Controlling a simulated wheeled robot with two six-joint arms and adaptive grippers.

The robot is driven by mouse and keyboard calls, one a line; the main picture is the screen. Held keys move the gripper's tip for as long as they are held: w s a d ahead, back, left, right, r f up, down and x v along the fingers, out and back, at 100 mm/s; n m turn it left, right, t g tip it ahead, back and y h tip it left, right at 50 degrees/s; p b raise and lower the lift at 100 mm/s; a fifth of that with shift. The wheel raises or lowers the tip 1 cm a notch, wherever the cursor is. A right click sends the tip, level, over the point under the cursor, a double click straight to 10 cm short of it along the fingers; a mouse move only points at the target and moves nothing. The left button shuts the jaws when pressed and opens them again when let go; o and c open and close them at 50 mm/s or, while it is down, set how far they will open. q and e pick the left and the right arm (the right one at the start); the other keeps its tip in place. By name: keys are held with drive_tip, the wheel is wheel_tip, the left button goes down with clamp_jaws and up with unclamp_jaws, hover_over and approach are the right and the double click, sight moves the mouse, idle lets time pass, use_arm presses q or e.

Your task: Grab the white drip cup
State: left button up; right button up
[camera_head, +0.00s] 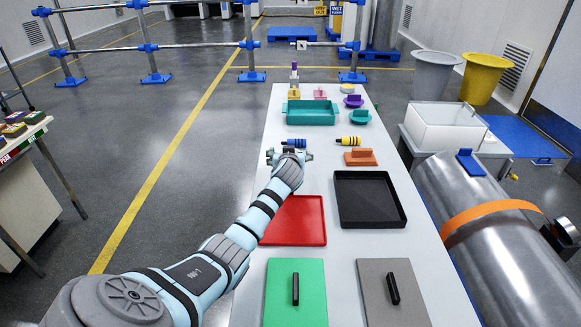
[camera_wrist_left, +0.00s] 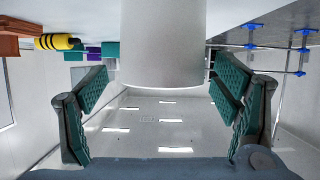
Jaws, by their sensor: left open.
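The white drip cup (camera_wrist_left: 163,42) shows as a large pale cylinder in the left wrist view, at top centre. My left gripper (camera_wrist_left: 163,105) is open, with a green-padded finger on either side of the cup. Gaps show between the cup and both fingers, and nothing is gripped. In the head view my left gripper (camera_head: 289,157) is over the table behind the red tray, and the cup cannot be made out there, apparently hidden by the gripper. My right gripper is not in view.
A blue striped piece (camera_head: 294,143) is just behind the gripper. A yellow-black striped piece (camera_head: 349,141) and an orange block (camera_head: 361,157) are to its right. A red tray (camera_head: 296,220) and black tray (camera_head: 368,199) lie nearer; a teal tray (camera_head: 312,119) is farther back.

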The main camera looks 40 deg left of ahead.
use_arm(q)
drive_tip(key=shift+w+a+f, duration=0.25)
drive_tip(key=shift+w+a, duration=0.1)
drive_tip(key=shift+r, duration=0.1)
drive_tip(key=c, duration=1.3)
